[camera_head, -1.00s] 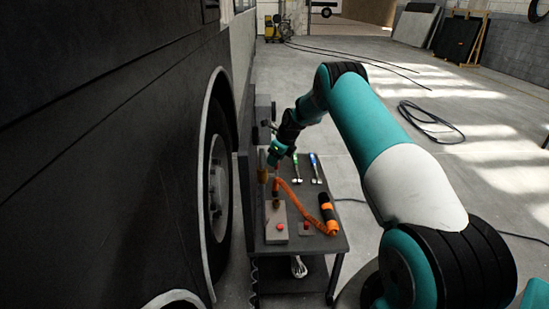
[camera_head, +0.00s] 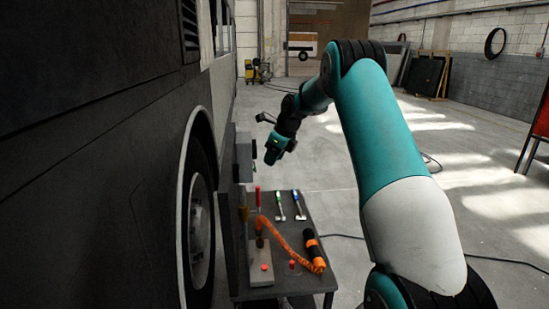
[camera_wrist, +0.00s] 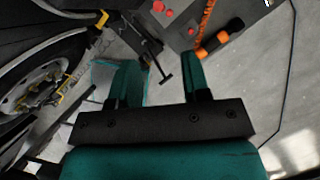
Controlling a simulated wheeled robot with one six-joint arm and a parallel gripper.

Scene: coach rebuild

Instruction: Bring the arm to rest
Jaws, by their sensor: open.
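My gripper (camera_head: 272,157) hangs in the air above and behind the far end of a dark tool cart, beside the coach. It is empty. In the wrist view my gripper (camera_wrist: 160,84) shows two teal fingers spread apart with nothing between them. The floor and a corner of the cart lie beyond them. My arm reaches forward from the lower right of the head view, raised and bent at the elbow.
The dark cart (camera_head: 293,230) carries two small tools (camera_head: 280,206), an orange coiled cord (camera_head: 283,236) and a grey box (camera_head: 262,262) with a red button. The coach wheel (camera_head: 199,226) is close on the left. Open floor (camera_head: 490,205) lies to the right.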

